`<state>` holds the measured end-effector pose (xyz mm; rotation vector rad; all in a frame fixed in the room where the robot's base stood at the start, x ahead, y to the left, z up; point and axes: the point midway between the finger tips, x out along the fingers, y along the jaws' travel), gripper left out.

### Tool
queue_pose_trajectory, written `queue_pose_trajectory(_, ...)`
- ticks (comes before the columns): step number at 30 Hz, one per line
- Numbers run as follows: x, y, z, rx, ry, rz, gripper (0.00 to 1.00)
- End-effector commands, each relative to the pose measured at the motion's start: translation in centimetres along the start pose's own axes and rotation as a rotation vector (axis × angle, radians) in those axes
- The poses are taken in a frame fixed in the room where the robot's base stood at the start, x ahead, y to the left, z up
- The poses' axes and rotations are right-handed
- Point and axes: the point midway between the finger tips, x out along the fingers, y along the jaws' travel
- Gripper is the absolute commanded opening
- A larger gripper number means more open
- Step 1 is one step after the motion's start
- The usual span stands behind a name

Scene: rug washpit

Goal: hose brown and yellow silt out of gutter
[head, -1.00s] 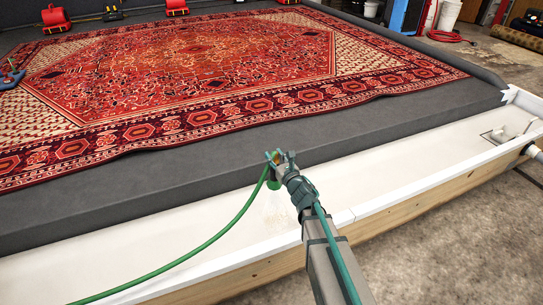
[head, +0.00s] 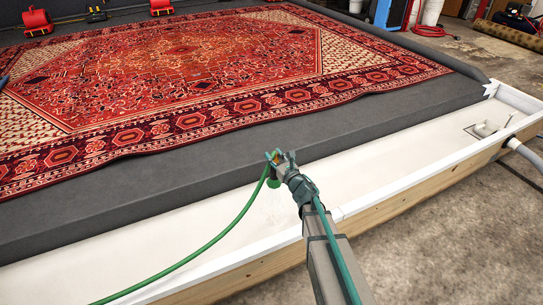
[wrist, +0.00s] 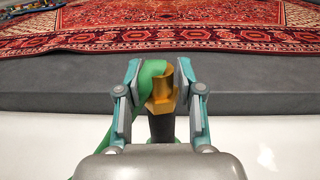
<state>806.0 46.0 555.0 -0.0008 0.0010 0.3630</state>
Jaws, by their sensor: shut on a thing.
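My gripper (head: 279,157) is shut on the hose nozzle and holds it above the white gutter (head: 390,156). In the wrist view, the brass-coloured fitting of the hose nozzle (wrist: 163,98) and a green hose bend sit between the two fingers (wrist: 163,78). The green hose (head: 208,243) trails down to the lower left across the gutter. A faint pale spray shows below the nozzle in the head view. The visible gutter floor looks white, and I make out no brown or yellow silt on it. My arm hides part of the gutter.
A red patterned rug (head: 190,80) lies on the dark grey platform (head: 120,200) beside the gutter. A wooden board (head: 420,190) edges the gutter's near side. A drain fitting (head: 487,128) sits at its far right end, with a grey pipe (head: 522,150) outside.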

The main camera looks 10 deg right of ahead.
Motion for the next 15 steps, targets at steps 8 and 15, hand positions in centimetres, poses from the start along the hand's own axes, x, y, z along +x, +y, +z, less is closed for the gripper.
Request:
queue_pose_trajectory(8, 0.0, -1.4, 0.2, 0.000, 0.000, -0.001, 0.02)
queue_pose_trajectory(15, -0.1, -2.5, 0.2, 0.001, 0.000, -0.002, 0.02)
